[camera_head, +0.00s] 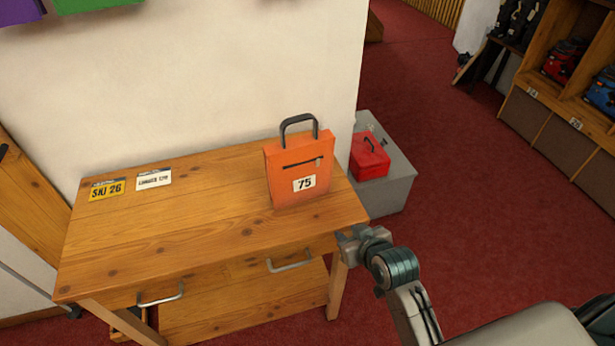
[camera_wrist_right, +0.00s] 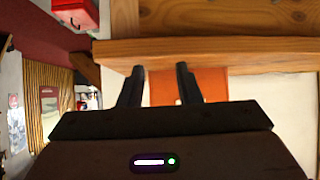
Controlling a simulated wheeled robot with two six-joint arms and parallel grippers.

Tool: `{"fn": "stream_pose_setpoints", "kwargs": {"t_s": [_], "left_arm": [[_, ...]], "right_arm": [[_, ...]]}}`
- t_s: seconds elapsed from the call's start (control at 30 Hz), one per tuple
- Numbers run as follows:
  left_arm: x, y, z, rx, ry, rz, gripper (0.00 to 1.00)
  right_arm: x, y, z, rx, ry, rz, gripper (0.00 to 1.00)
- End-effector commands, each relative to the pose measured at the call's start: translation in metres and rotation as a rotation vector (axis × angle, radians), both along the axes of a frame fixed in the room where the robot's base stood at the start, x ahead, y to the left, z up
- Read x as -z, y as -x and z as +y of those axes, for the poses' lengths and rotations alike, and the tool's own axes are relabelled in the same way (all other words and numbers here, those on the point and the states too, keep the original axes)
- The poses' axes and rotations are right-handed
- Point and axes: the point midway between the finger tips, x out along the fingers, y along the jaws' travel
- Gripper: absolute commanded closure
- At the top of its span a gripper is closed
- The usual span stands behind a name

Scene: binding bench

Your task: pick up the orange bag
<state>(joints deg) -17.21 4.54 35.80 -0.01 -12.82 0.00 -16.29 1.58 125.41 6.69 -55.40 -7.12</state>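The orange bag (camera_head: 299,178) stands upright on the wooden bench (camera_head: 165,235), near its right end. It has a dark handle (camera_head: 299,121) on top, a dark zip and a white label reading 75. My right gripper (camera_head: 349,243) is off the bench's front right corner, in front of the bag and apart from it. In the right wrist view the two fingers (camera_wrist_right: 160,68) are spread with nothing held between them. Part of the orange bag (camera_wrist_right: 212,84) shows beyond the fingers, past the bench edge (camera_wrist_right: 220,50). My left gripper is not in view.
A yellow tag (camera_head: 107,189) and a white tag (camera_head: 154,178) lie at the back left of the bench. A red box (camera_head: 369,157) sits on a grey cabinet (camera_head: 395,185) to the right. A white wall stands behind. The bench's middle is clear.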

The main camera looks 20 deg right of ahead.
Motion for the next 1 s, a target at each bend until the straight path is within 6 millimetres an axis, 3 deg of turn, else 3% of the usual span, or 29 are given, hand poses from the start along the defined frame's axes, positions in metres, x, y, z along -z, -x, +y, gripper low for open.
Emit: {"fn": "stream_pose_setpoints", "kwargs": {"t_s": [0.03,0.2,0.3,0.4,0.5,0.73,1.0], "left_arm": [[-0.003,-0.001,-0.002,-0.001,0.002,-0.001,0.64],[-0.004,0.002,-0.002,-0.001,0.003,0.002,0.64],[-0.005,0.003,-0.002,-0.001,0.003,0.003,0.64],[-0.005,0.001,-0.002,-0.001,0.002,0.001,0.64],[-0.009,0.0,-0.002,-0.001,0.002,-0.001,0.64],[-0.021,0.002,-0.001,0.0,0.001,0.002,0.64],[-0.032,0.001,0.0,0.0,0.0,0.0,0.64]], "right_arm": [[-0.036,-0.017,0.006,-0.007,-0.014,-0.094,0.69],[-0.118,-0.069,0.019,-0.017,-0.061,-0.384,0.69],[-0.157,-0.086,0.023,-0.015,-0.079,-0.514,0.69],[-0.183,-0.095,0.025,-0.012,-0.089,-0.598,0.69],[-0.193,-0.105,0.026,-0.01,-0.093,-0.626,0.69],[-0.193,-0.141,0.03,-0.01,-0.093,-0.625,0.69],[-0.194,-0.163,0.034,-0.009,-0.094,-0.623,0.69]]}}
